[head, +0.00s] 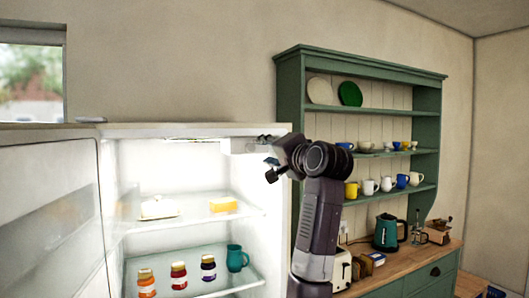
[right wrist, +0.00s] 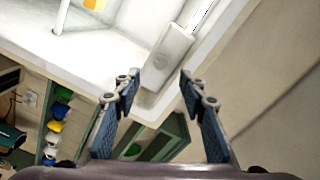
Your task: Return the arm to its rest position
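My right arm (head: 318,222) rises from the bottom of the head view, just right of the open fridge (head: 205,129). Its gripper (head: 270,168) points left at the front of the fridge, near the top of the lit interior. In the right wrist view the two fingers of the right gripper (right wrist: 158,88) stand apart with nothing between them. The fridge's white housing (right wrist: 168,58) shows beyond the fingertips. My left gripper is in neither view.
The fridge shelves hold a yellow block (head: 223,205), several jars (head: 179,276) and a teal mug (head: 236,258). A green dresser (head: 360,53) with plates and mugs stands right of the arm. A toaster (head: 341,269) and a kettle (head: 386,232) stand on its counter.

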